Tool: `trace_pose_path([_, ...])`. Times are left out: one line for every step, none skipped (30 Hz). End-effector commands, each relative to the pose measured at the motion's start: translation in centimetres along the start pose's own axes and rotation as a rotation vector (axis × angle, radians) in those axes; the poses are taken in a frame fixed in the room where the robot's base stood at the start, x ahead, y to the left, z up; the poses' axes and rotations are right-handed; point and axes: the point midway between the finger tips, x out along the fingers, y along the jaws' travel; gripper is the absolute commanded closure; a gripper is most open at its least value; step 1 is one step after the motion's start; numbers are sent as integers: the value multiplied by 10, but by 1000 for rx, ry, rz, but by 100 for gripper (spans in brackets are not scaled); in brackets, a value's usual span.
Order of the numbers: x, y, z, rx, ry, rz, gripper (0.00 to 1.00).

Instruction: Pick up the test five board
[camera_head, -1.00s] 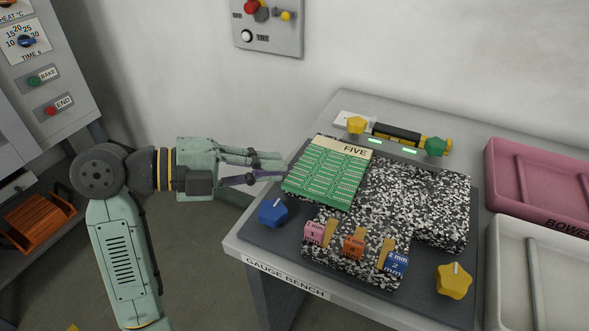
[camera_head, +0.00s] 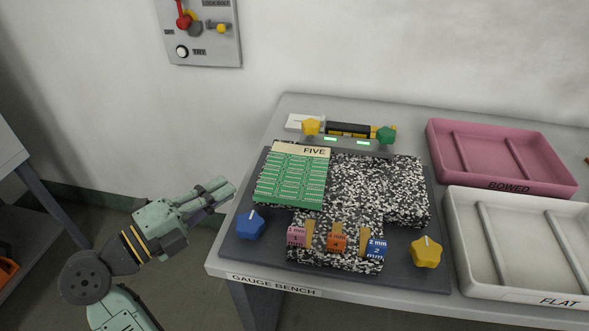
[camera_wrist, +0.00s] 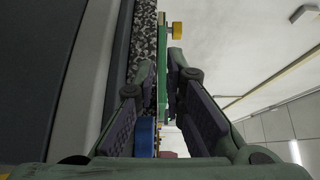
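The test five board (camera_head: 292,180) is a green panel with rows of light rectangles and a cream strip marked FIVE. It lies on the left part of the speckled black-and-white block on the gauge bench, its left edge reaching the block's edge. My gripper (camera_head: 233,185) is just left of the board, pointing at its left edge, with a small gap between them. In the wrist view my gripper's two fingers (camera_wrist: 163,68) are apart, and the board (camera_wrist: 164,90) shows edge-on as a thin green strip between them, farther off. Nothing is held.
The speckled block (camera_head: 390,190) sits on a dark plate. Blue (camera_head: 250,225) and yellow (camera_head: 426,252) knobs stand at its front corners. Small 1, 4 and 2 mm blocks line its front. The pink BOWED tray (camera_head: 440,135) and white FLAT tray (camera_head: 462,275) are at right.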

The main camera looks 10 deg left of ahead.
Motion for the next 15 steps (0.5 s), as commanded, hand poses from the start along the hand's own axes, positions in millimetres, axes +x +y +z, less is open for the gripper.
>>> trace_pose_path([6, -3, -2, -3, 3, -1, 89])
trace_pose_path([10, -3, -2, -4, 3, -1, 89])
trace_pose_path([17, -4, -3, -3, 4, -1, 89])
trace_pose_path([22, -4, -4, -3, 3, -2, 89])
trace_pose_path([26, -4, -5, -4, 3, -2, 89])
trace_pose_path([32, -3, -5, -3, 4, -1, 89])
trace_pose_path([36, -2, -5, -2, 4, 0, 89])
trace_pose_path([40, -2, -5, -2, 3, 0, 89])
trace_pose_path([44, -1, -4, -2, 2, -1, 89])
trace_pose_path([46, -1, -4, -2, 2, -1, 89])
trace_pose_path([48, 0, -4, -2, 2, 0, 89])
trace_pose_path([49, 1, -4, -1, 2, 1, 89])
trace_pose_path([50, 1, -4, -1, 1, 1, 89])
trace_pose_path([50, 2, -4, -1, 1, 1, 89])
trace_pose_path([50, 2, -4, -1, 1, 1, 89])
